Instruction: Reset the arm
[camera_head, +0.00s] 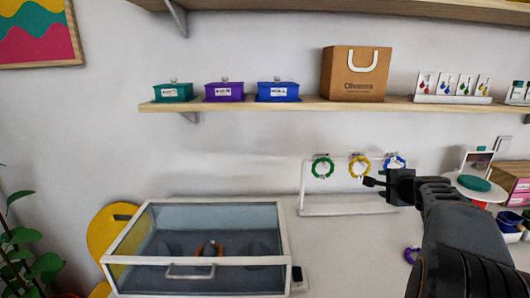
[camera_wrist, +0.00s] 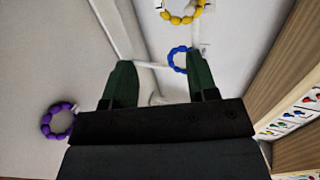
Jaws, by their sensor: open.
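My gripper (camera_head: 375,183) is raised at the right of the head view, in front of the white bracelet stand (camera_head: 345,210). In the wrist view its two dark green fingers (camera_wrist: 160,85) are spread apart with nothing between them that they hold. A green bracelet (camera_head: 313,168), a yellow bracelet (camera_head: 354,168) and a blue bracelet (camera_head: 387,163) hang on the stand. The blue bracelet (camera_wrist: 171,60) and yellow bracelet (camera_wrist: 182,16) also show in the wrist view, beyond the fingers. A purple bracelet (camera_head: 407,255) lies on the counter, partly hidden by my arm.
A glass display case (camera_head: 285,262) with a white frame stands on the counter at the left. A wooden shelf (camera_head: 230,105) above holds green, purple and blue boxes, a brown bag (camera_head: 355,88) and earring cards. A round white stand (camera_head: 465,188) is at the right, beside my arm.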

